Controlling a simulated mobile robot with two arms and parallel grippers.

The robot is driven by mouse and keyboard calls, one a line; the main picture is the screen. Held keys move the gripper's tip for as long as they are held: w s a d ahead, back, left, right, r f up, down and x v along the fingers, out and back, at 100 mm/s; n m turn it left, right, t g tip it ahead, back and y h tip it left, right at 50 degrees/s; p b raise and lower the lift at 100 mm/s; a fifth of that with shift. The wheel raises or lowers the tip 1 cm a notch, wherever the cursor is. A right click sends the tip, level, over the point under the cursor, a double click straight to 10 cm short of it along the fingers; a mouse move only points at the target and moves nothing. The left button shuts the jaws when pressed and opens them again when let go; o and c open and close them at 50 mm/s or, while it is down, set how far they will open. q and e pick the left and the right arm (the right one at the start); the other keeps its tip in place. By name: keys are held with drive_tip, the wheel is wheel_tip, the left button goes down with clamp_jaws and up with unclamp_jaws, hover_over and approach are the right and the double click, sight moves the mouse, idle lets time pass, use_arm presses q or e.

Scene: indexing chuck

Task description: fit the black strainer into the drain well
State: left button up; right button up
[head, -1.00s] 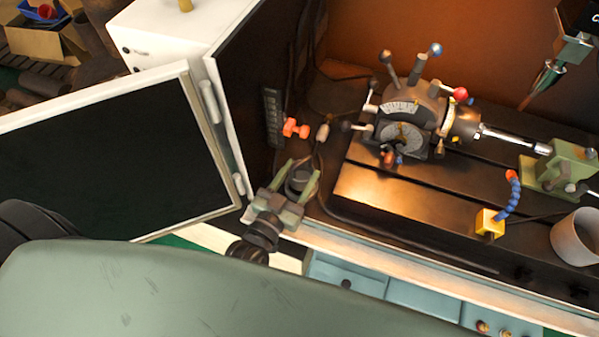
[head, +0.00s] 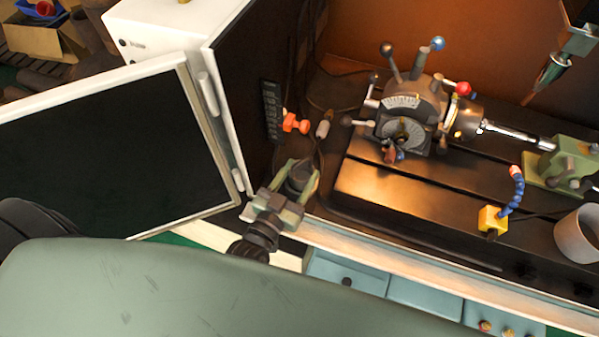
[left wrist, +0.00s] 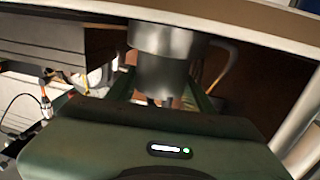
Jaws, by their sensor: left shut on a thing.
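My left gripper (head: 298,181) is shut on the black strainer (head: 301,172), a dark, short cylindrical piece between its green fingers. It is held over the left front corner of the dark machine bench. In the left wrist view the strainer (left wrist: 165,65) appears as a grey stepped cylinder between the fingers, wide part toward the top of the picture. I cannot make out the drain well in either view; the gripper and strainer may cover it. My right gripper is not in view.
The indexing chuck (head: 408,120) stands on the slotted bench to the right. An orange-red knob (head: 295,123) and a grey cylinder (head: 323,129) are just behind the gripper. An open cabinet door (head: 110,155) is at left. A yellow-based coolant hose (head: 492,220) and a grey cup (head: 577,237) stand at right.

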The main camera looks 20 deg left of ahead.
use_arm(q)
drive_tip(key=shift+f+b, duration=0.8)
drive_tip(key=shift+f, duration=0.4)
drive_tip(key=o, duration=1.5)
drive_tip(key=shift+r, duration=0.1)
drive_tip(key=shift+s, duration=0.25)
drive_tip(key=s, duration=0.2)
drive_tip(key=s+a+b, duration=0.1)
drive_tip(key=s, duration=0.4)
drive_tip(key=shift+s+a, duration=0.1)
drive_tip(key=shift+a, duration=0.05)
drive_tip(key=shift+s, duration=0.1)
